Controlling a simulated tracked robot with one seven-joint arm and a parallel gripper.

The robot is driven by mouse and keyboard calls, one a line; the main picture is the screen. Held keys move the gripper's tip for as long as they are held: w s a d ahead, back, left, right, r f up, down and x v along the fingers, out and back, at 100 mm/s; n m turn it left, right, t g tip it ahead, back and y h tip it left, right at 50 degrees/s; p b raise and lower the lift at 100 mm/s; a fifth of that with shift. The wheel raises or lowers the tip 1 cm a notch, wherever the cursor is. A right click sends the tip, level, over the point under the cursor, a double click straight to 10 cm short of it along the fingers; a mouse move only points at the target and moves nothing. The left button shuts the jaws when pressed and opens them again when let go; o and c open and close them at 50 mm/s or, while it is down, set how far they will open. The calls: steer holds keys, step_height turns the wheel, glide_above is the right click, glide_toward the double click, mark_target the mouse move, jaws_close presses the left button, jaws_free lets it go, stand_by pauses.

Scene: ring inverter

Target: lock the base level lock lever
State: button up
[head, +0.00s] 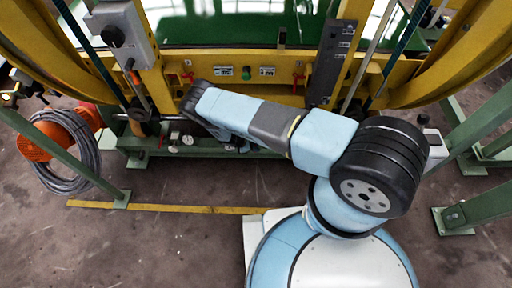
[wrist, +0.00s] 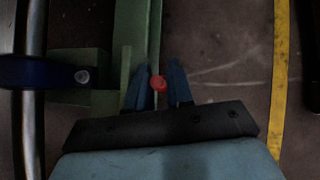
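The red round knob (wrist: 158,82), apparently the end of the base level lock lever, shows in the wrist view beside the green base beam (wrist: 139,35). My gripper (wrist: 159,68) is open, with one blue finger on each side of the knob. I cannot tell whether either finger touches it or how deep the knob sits between them. The lever's shaft is not clearly visible. In the head view my arm reaches down to the green base (head: 270,154) of the ring inverter, and the lever cannot be made out there.
The yellow ring frame (head: 260,64) with a small control panel stands behind my arm. An orange cable reel (head: 52,140) is at the left. Green posts (head: 482,208) stand at the right. A yellow floor line (head: 160,207) crosses clear floor in front of the base.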

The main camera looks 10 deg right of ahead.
steer(key=shift+r, duration=0.1)
steer(key=shift+a+r, duration=0.1)
steer(key=shift+r, duration=0.05)
steer(key=v, duration=1.3)
steer(key=shift+a, duration=0.2)
steer(key=shift+s+d, duration=0.1)
